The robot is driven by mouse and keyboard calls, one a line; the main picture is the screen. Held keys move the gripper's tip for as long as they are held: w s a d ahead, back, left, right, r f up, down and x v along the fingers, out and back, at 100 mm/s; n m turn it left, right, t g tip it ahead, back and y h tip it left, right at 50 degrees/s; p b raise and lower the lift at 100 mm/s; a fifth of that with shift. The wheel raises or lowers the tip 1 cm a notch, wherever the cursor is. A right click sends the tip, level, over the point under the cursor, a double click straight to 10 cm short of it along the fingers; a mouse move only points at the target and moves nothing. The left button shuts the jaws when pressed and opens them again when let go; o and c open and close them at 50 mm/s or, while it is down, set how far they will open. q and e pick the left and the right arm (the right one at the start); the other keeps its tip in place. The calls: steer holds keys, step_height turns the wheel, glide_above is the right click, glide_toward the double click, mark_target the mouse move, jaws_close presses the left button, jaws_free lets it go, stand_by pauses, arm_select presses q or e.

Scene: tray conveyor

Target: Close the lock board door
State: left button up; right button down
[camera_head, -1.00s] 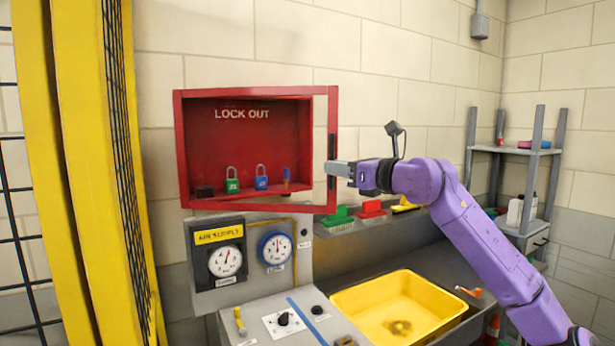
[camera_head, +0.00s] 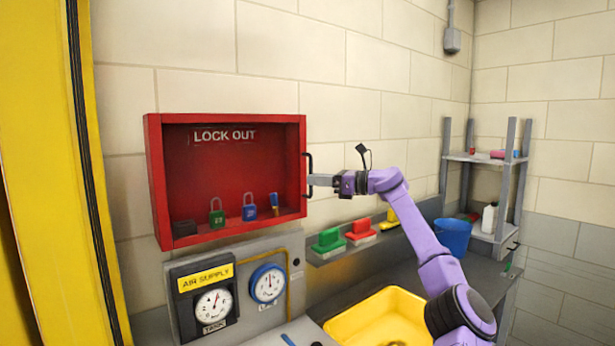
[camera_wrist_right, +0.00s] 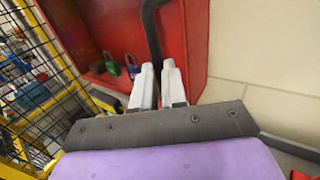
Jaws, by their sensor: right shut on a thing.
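The red lock board (camera_head: 225,119), marked LOCK OUT, is mounted on the wall at left in the head view. Its red-framed door (camera_head: 303,140) lies flush, or nearly so, against the box front; I cannot tell whether a small gap is left. The dark handle (camera_head: 309,163) is on the door's right edge. My right gripper (camera_head: 313,180) is shut on this handle from the right. In the wrist view the dark handle bar (camera_wrist_right: 151,35) runs down between the fingertips (camera_wrist_right: 155,78), with the red door frame (camera_wrist_right: 193,45) beside it. My left gripper is not in view.
Green (camera_head: 217,217) and blue (camera_head: 249,210) padlocks stand inside the board. An air supply panel (camera_head: 205,300) with gauges is below. A shelf with green (camera_head: 328,240) and red (camera_head: 360,232) brushes and a yellow basin (camera_head: 380,318) are below right. A yellow post (camera_head: 100,230) stands at left.

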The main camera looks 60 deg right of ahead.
steer(key=shift+w+d+r, duration=0.1)
steer(key=shift+w+r, duration=0.2)
steer(key=shift+r, duration=0.2)
steer(key=c, duration=1.5)
jaws_free()
steer(key=shift+o, duration=0.3)
steer(key=shift+w+d+f, duration=0.45)
steer(key=shift+w, duration=0.05)
steer(key=shift+a, duration=0.2)
steer(key=shift+s+f, duration=0.1)
